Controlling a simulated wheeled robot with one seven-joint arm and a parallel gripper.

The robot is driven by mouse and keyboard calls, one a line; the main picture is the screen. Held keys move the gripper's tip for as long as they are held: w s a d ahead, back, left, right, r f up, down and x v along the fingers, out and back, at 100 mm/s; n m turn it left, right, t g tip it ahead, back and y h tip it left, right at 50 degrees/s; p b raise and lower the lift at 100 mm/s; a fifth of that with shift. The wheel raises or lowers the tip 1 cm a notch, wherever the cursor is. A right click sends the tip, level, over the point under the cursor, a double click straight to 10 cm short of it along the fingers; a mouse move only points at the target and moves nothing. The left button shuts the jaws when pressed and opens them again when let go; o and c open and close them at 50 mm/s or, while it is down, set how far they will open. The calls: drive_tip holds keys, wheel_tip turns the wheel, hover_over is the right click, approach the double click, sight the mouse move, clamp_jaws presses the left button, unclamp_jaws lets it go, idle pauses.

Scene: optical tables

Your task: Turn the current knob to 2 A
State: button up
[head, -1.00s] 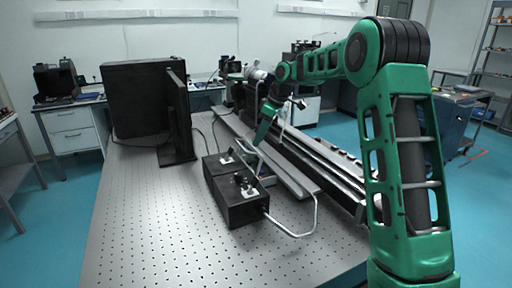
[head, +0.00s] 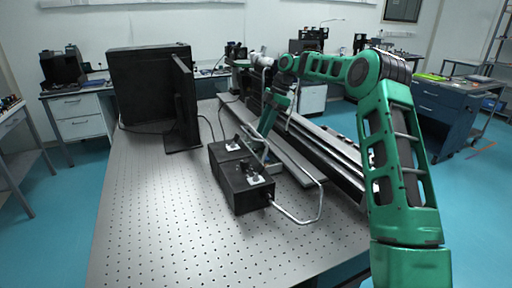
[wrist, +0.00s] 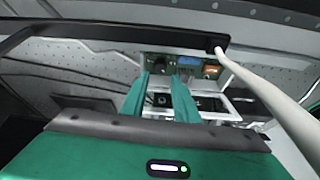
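In the wrist view, a small instrument panel (wrist: 182,66) with a dark round knob (wrist: 160,69), a blue display (wrist: 190,61) and an orange patch lies beyond my fingers. I take this dark knob for the current knob, but its markings are too small to read. My gripper (wrist: 157,76) has two green fingers with a gap between them. The knob shows between the fingertips; I cannot tell whether they touch it. In the head view, my gripper (head: 264,141) reaches down beside the black boxes (head: 239,195), and the panel cannot be made out.
The boxes stand on a perforated optical table (head: 150,225). A bent metal tube (head: 318,205) curves beside them and a pale tube (wrist: 255,82) crosses the wrist view at right. A long rail (head: 325,148) lies to the right. The front left tabletop is clear.

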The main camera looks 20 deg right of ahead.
drive_tip(key=x, duration=0.7)
drive_tip(key=shift+f, duration=0.15)
clamp_jaws()
